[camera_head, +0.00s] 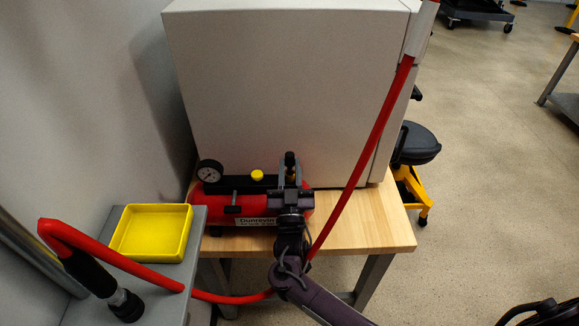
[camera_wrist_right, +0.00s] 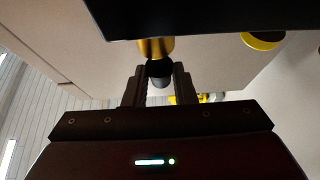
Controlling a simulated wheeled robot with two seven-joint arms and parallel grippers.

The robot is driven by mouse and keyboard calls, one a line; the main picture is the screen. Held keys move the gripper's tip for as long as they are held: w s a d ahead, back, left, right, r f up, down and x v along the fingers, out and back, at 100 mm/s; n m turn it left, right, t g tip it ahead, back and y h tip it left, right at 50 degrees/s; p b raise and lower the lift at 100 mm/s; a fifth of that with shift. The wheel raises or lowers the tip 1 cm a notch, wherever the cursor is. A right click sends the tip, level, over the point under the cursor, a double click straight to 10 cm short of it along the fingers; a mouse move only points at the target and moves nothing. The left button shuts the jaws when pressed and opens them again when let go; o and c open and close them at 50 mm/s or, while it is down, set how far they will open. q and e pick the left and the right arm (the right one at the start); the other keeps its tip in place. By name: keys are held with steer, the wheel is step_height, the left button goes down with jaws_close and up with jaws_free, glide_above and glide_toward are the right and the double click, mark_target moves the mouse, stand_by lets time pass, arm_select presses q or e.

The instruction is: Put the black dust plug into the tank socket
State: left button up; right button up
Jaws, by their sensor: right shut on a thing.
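The red tank (camera_head: 262,213) lies on the wooden bench in the head view, with a gauge and a yellow knob on top. My right gripper (camera_head: 290,176) is at the tank's right end, shut on the black dust plug (camera_head: 290,158). In the right wrist view the plug (camera_wrist_right: 158,69) sits between the two fingers, its end at the brass tank socket (camera_wrist_right: 156,47). The two look in line and touching or nearly so; I cannot tell whether the plug is inside. In the head view the gripper hides much of the socket area. My left gripper is not in view.
A red hose (camera_head: 362,150) runs down from the white cabinet (camera_head: 285,80), passes by my right arm and leads to a black-handled end (camera_head: 90,272) at the left. A yellow tray (camera_head: 152,232) stands on a grey stand (camera_head: 190,262). The bench's right side (camera_head: 375,225) is clear.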

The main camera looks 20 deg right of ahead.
steer(key=shift+f+b, duration=0.4)
steer(key=shift+f, duration=0.45)
steer(key=shift+s+f+b, duration=0.1)
steer(key=shift+f+b, duration=0.4)
steer(key=shift+b, duration=0.1)
stand_by(0.9)
steer(key=shift+r, duration=0.3)
steer(key=shift+r+p, duration=0.55)
steer(key=shift+p, duration=0.15)
stand_by(0.6)
steer(key=shift+f+b, duration=0.85)
steer(key=shift+b, duration=0.05)
steer(key=shift+r, duration=0.2)
steer(key=shift+r+p, duration=0.65)
steer(key=shift+p, duration=0.05)
